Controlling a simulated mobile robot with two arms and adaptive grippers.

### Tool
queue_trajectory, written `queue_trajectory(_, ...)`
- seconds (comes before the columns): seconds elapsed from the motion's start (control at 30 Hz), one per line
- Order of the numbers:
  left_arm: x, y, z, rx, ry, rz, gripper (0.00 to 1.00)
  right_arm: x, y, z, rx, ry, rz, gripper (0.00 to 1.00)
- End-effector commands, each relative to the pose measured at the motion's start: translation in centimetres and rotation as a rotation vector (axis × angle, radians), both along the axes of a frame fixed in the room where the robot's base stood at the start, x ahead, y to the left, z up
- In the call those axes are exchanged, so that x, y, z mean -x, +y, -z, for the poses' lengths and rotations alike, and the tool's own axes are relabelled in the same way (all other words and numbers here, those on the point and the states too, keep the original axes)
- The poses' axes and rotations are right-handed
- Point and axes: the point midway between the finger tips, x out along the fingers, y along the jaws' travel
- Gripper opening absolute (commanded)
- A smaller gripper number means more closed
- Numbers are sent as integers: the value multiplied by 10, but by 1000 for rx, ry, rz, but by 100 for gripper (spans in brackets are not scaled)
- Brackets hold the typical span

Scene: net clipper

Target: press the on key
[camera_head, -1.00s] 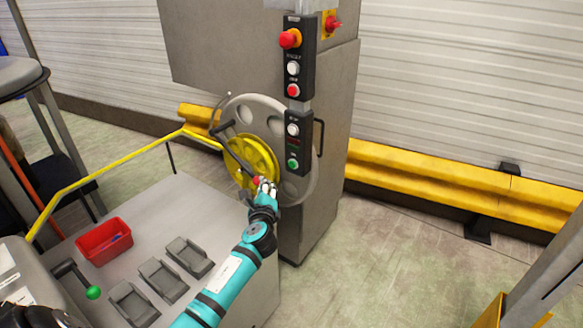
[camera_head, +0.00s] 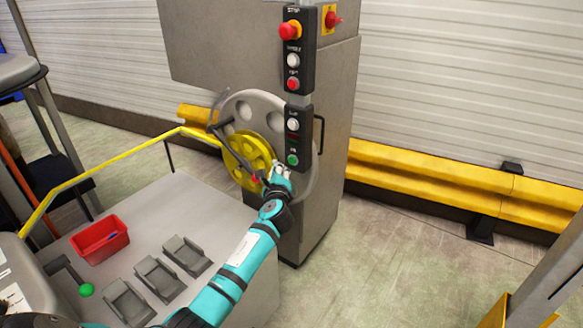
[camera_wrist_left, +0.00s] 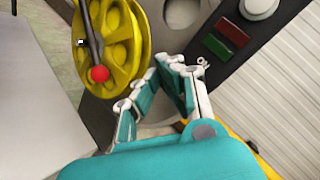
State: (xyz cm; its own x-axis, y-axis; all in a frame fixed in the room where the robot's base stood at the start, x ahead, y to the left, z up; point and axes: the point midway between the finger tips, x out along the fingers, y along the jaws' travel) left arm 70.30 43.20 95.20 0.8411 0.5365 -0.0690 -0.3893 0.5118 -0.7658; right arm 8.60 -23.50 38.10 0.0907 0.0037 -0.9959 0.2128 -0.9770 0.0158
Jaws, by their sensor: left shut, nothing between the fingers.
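The on key looks to be the round green button (camera_head: 292,160) at the bottom of the lower dark key panel (camera_head: 306,150) on the grey machine. My left gripper (camera_head: 281,168) is shut and empty. In the head view its fingertips are just below and left of the green button, close to it; I cannot tell whether they touch. In the left wrist view the gripper (camera_wrist_left: 180,62) points toward the lower end of the panel (camera_wrist_left: 253,46), and the green button is not visible, probably behind the fingers. My right gripper is not in view.
A yellow wheel (camera_head: 240,151) and its lever with a red knob (camera_wrist_left: 99,74) are left of the gripper. Above are white (camera_head: 293,60), red (camera_head: 293,84) and emergency stop (camera_head: 288,31) buttons. A red bin (camera_head: 86,245) stands on the grey table (camera_head: 185,212).

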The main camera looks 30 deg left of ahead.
Motion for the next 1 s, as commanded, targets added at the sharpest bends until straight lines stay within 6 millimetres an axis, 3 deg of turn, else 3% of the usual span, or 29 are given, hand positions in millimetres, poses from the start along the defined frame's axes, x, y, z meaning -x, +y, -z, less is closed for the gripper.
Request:
queue_trajectory(0.3,-24,-1,1,0,1,-1,0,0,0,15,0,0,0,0)
queue_trajectory(1.0,-25,-2,0,0,0,-1,0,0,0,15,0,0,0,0)
